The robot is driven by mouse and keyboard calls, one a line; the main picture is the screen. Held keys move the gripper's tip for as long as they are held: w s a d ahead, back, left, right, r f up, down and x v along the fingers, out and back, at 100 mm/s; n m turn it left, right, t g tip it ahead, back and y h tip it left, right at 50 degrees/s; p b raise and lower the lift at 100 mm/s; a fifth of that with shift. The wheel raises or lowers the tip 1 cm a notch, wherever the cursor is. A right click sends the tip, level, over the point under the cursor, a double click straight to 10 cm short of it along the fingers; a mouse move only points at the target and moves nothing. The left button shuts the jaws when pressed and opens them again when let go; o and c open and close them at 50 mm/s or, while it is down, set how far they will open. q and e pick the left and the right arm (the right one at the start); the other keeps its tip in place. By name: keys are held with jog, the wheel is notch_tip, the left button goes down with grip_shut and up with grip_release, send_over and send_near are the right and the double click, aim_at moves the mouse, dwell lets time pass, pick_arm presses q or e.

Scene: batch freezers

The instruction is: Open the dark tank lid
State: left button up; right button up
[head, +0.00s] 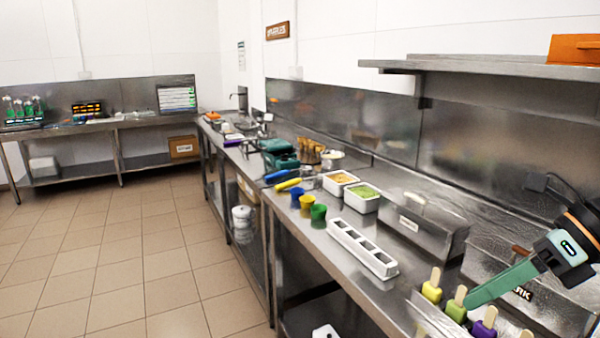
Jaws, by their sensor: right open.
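The dark tank is a steel box at the lower right, with a dark label (522,294) ending in "ARK", partly covered by my arm. Its steel lid (490,256) appears down, with a small brown handle (521,250) on top. My right gripper (490,287) comes in from the right edge, and one long teal finger crosses in front of the tank. It is open and empty; its other finger is hard to make out. I cannot tell whether the finger touches the tank. My left gripper is out of view.
A similar steel tank (424,226) with a white label stands to the left. Several popsicles in a steel holder (425,312) stand just in front of the dark tank. A white mould (362,249) lies left of them. A wall shelf (480,68) hangs above. The floor at left is clear.

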jog(key=w+a+f+m+t+y, duration=0.1)
jog(key=a+f+m+y, duration=0.1)
jog(key=a+m+y, duration=0.35)
jog(key=w+a+f+m+t+y, duration=0.1)
jog(key=w+a+f+m+y, duration=0.15)
jog(key=a+y, duration=0.6)
jog(key=s+d+f+m+t+h+p, duration=0.1)
jog(key=d+f+m+t+h, duration=0.2)
jog(key=f+m+t+h, duration=0.7)
jog(key=s+d+f+m+t+h+p, duration=0.15)
jog(key=f+m+h, duration=0.55)
jog(key=f+m, duration=0.8)
jog(key=s+d+f+m+g+h, duration=0.1)
jog(key=s+f+m+g, duration=0.6)
jog(key=s+f, duration=0.7)
jog(key=shift+s+d+m+h+b, duration=0.2)
jog(key=shift+d+m+h+b, duration=0.1)
jog(key=shift+m+h, duration=0.5)
